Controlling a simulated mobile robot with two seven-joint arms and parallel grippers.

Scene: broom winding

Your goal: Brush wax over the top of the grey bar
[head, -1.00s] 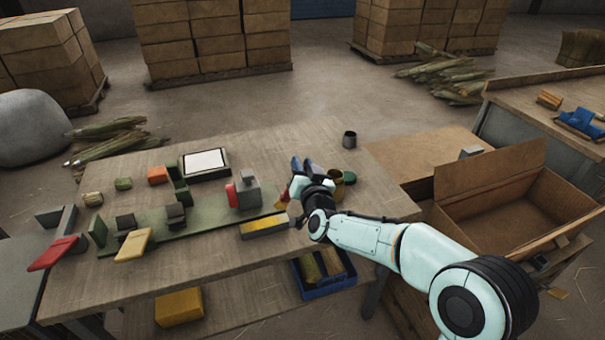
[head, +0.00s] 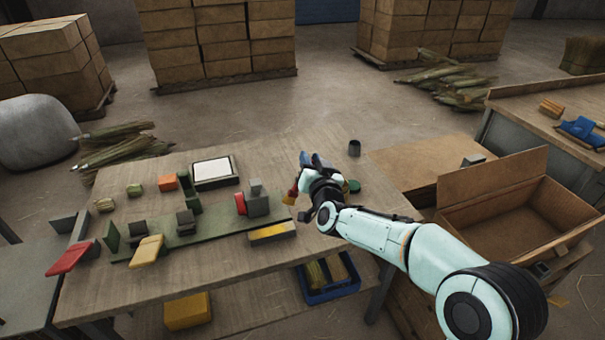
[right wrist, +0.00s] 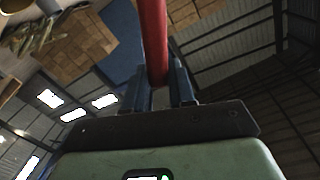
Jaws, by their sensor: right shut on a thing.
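The grey bar (head: 258,238) lies near the front edge of the workbench, with a yellow band along its top. My right gripper (head: 310,163) is shut on a brush with a red handle. The red handle (right wrist: 153,42) stands between the fingers in the right wrist view. The brush's yellowish end (head: 290,198) hangs at the gripper's left, behind and to the right of the bar, and looks apart from it. A green round thing (head: 354,186) shows just behind my right wrist. A pot seen there earlier is mostly hidden by my arm. My left gripper is not in view.
A green fixture (head: 210,234) with grey blocks and red and yellow levers runs along the bench left of the bar. A dark cup (head: 354,148) stands at the back right. A white-topped tray (head: 213,172) lies behind the fixture. An open carton (head: 490,215) stands at right.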

